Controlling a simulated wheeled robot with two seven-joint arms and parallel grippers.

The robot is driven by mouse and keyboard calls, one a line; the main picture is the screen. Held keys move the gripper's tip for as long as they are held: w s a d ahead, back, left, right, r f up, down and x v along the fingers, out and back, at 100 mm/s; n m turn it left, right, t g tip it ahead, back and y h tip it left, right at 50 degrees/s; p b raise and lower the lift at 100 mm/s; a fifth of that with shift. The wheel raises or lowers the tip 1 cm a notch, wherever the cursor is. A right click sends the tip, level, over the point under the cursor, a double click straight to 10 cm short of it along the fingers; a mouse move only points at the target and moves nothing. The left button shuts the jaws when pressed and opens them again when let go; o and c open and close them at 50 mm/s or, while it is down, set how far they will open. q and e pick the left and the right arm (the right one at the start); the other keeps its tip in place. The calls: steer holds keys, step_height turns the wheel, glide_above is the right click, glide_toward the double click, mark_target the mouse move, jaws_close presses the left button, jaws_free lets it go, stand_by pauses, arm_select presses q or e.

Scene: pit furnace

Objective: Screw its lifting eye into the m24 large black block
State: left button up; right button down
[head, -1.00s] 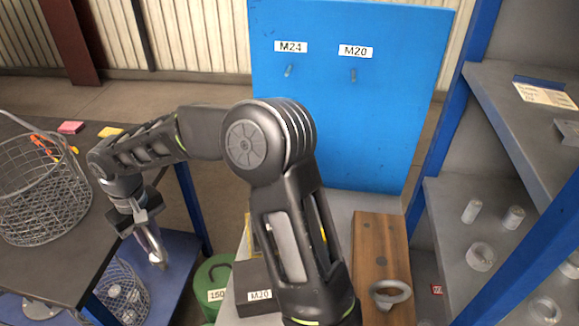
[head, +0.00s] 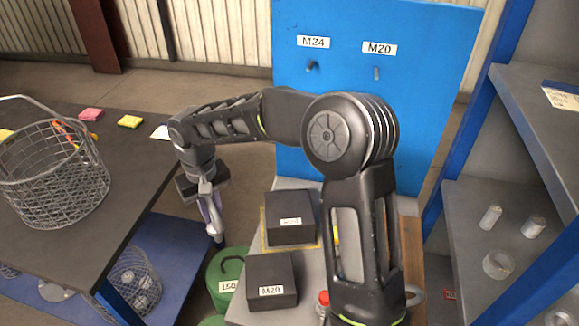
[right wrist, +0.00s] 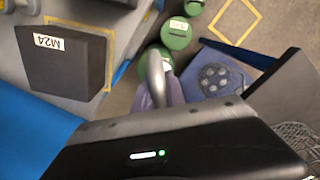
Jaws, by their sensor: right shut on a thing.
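The large black M24 block (head: 291,230) sits on a yellow-outlined square on the grey bench, and its label reads M24 in the right wrist view (right wrist: 68,72). My right gripper (head: 205,190) is shut on a grey metal lifting eye (head: 214,222), which hangs below the jaws, left of the block and apart from it. The eye also shows in the right wrist view (right wrist: 173,92) as a curved grey part beyond the jaws. Its thread cannot be made out. The block's top hole is not discernible. My left gripper is not in view.
A black M20 block (head: 272,290) sits in front of the M24 block. Green weights (head: 226,272) stand left of the bench. A blue panel (head: 385,120) with M24 and M20 hooks rises behind. A dark table with a wire basket (head: 50,180) is left, grey shelves (head: 480,195) right.

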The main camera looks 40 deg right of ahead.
steer(key=s+d+r+m, duration=0.3)
steer(key=d+m, duration=0.6)
steer(key=m, duration=0.3)
steer(key=s+d+r+m, duration=0.3)
steer(key=d+r+m, duration=0.2)
steer(key=d+m, duration=0.4)
steer(key=m, duration=0.3)
steer(key=shift+s+r+b, duration=0.3)
steer(key=shift+s+r, duration=0.05)
steer(key=shift+r, duration=0.05)
